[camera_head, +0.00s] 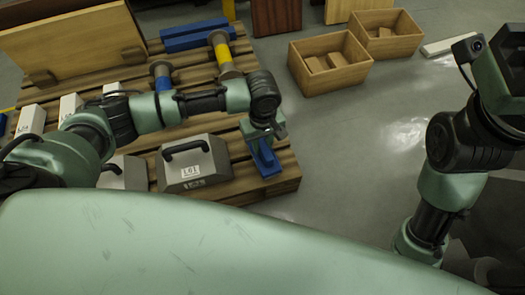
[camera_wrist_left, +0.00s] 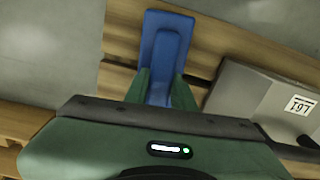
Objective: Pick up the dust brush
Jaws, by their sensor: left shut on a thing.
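The dust brush is a long blue piece (camera_head: 266,158) at the near right corner of the wooden pallet. My left gripper (camera_head: 262,141) reaches down over it from above and is shut on it. In the left wrist view the blue brush (camera_wrist_left: 165,50) extends out between the two green fingers of my left gripper (camera_wrist_left: 161,92). The brush's held end is partly hidden between the fingers. I cannot tell whether the brush touches the pallet. My right arm stands at the right edge of the head view; its fingertips are not seen.
Two open wooden boxes (camera_head: 330,62) (camera_head: 385,32) stand on the floor. Grey floor right of the pallet is clear.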

